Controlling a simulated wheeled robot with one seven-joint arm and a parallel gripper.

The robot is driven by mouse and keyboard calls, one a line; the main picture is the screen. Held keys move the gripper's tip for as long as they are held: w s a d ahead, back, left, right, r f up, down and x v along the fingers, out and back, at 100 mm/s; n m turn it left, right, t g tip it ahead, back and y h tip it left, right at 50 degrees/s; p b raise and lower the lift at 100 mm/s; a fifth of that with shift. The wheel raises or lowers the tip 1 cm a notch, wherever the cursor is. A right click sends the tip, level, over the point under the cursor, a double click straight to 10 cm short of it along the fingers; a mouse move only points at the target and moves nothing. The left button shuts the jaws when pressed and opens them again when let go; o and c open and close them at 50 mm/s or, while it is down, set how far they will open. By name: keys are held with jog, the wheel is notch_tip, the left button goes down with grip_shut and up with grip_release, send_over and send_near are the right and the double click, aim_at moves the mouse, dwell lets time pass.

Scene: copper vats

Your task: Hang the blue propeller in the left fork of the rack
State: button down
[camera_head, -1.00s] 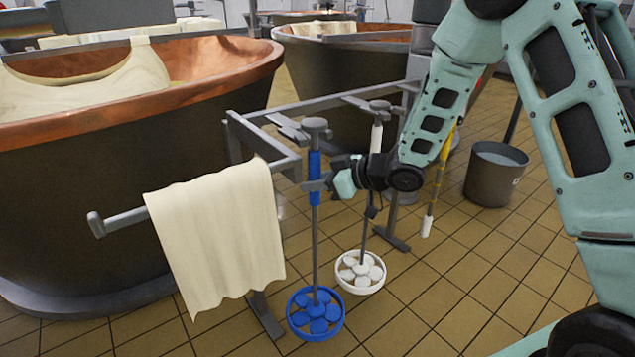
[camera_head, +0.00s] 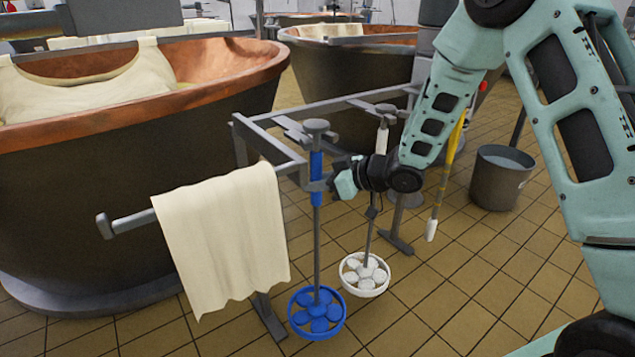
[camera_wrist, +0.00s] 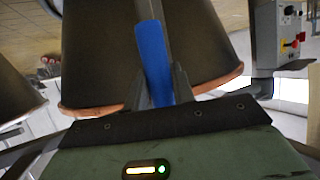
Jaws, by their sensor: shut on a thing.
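The blue propeller (camera_head: 317,313) hangs upright on its long grey shaft, with a blue ring of discs just above the floor. My gripper (camera_head: 322,184) is shut on its blue grip, which also shows in the wrist view (camera_wrist: 153,60). The grey rack (camera_head: 262,136) stands left of my arm. Its left fork (camera_head: 293,128) points toward the grey knob on top of the shaft. The knob looks at or just beyond the prong ends; I cannot tell whether the shaft is between the prongs or the knob rests on them.
A white propeller (camera_head: 366,273) hangs at the rack's right fork, close behind the blue one. A cream cloth (camera_head: 225,240) drapes over the rack's front bar. Copper vats (camera_head: 130,150) stand behind. A grey bucket (camera_head: 497,180) and a yellow-handled tool (camera_head: 445,180) are at right.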

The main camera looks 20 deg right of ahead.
jog(key=shift+w+a+r, duration=0.1)
jog(key=shift+w, duration=0.3)
jog(key=shift+w+a+p, duration=0.1)
jog(key=shift+w+p, duration=0.2)
jog(key=shift+p, duration=0.05)
jog(key=shift+w+a+p, duration=0.3)
jog(key=shift+w+p, duration=0.1)
jog(key=shift+w, duration=0.5)
dwell(0.3)
jog(key=shift+f+b, duration=0.4)
jog(key=shift+f, duration=0.45)
jog(key=shift+w+f, duration=0.2)
dwell(1.1)
jog(key=c, duration=1.2)
grip_release()
jog(key=shift+o, duration=0.5)
jog(key=shift+f, duration=0.15)
jog(key=shift+s, duration=0.1)
